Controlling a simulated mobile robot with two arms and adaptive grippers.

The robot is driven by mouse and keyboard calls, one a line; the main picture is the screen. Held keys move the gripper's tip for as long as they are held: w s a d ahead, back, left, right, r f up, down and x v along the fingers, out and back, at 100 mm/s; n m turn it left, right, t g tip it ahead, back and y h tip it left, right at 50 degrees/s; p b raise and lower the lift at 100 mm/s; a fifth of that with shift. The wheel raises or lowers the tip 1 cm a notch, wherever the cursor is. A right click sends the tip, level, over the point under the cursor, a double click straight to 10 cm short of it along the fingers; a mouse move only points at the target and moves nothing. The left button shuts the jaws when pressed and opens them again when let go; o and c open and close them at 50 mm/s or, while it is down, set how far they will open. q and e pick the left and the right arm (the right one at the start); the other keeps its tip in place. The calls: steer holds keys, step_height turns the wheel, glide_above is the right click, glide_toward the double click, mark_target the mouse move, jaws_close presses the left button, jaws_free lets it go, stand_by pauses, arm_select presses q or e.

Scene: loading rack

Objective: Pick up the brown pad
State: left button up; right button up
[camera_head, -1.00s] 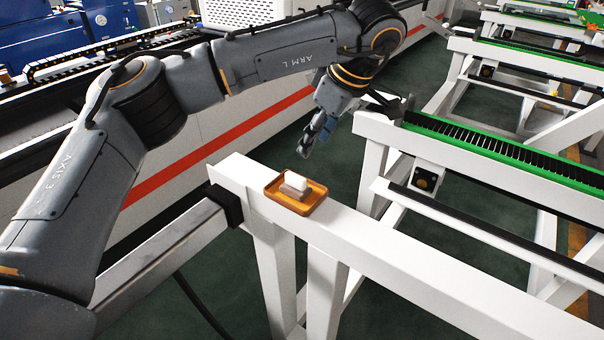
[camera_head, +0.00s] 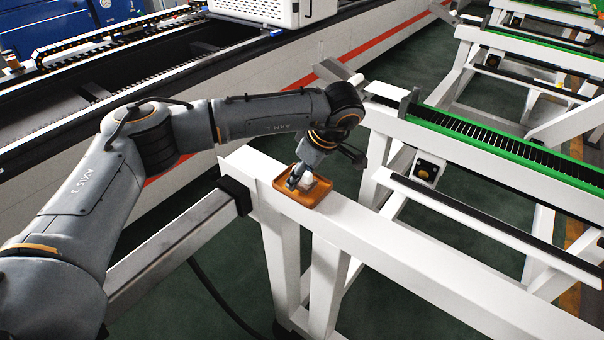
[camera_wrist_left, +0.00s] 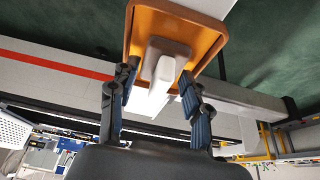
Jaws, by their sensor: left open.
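An orange-brown tray (camera_head: 302,200) sits on the white beam and also shows in the left wrist view (camera_wrist_left: 206,40). In it are a dull beige-brown pad (camera_wrist_left: 168,47) and a white block (camera_wrist_left: 151,99), close together; the white block (camera_head: 309,180) partly shows in the head view. The pad is hard to make out in the head view behind my gripper. My left gripper (camera_head: 296,180) is over the tray, pointing down. In the wrist view its open fingers (camera_wrist_left: 158,82) stand on either side of the blocks. I cannot tell whether they touch. My right gripper is out of view.
The white beam (camera_head: 400,254) runs toward the lower right, clear beyond the tray. A rack with a green-edged black brush strip (camera_head: 480,137) stands to the right. A long machine with a red stripe (camera_head: 385,48) lies behind.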

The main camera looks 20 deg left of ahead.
arm_select(q)
steer(key=shift+d, duration=0.1)
steer(key=c, duration=0.8)
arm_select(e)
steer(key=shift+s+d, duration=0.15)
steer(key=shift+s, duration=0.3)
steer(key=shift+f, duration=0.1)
arm_select(q)
steer(key=shift+r+b, duration=0.45)
steer(key=shift+b, duration=0.2)
steer(key=s+d+r+b, duration=0.2)
steer(key=s+d+r, duration=0.1)
steer(key=r, duration=0.1)
steer(key=s+d+r+b, duration=0.2)
steer(key=s+d+r, duration=0.1)
steer(key=r, duration=0.1)
steer(key=s+d+r+b, duration=0.2)
steer(key=s+d+r, duration=0.1)
steer(key=d+r, duration=0.1)
steer(key=shift+s, duration=0.4)
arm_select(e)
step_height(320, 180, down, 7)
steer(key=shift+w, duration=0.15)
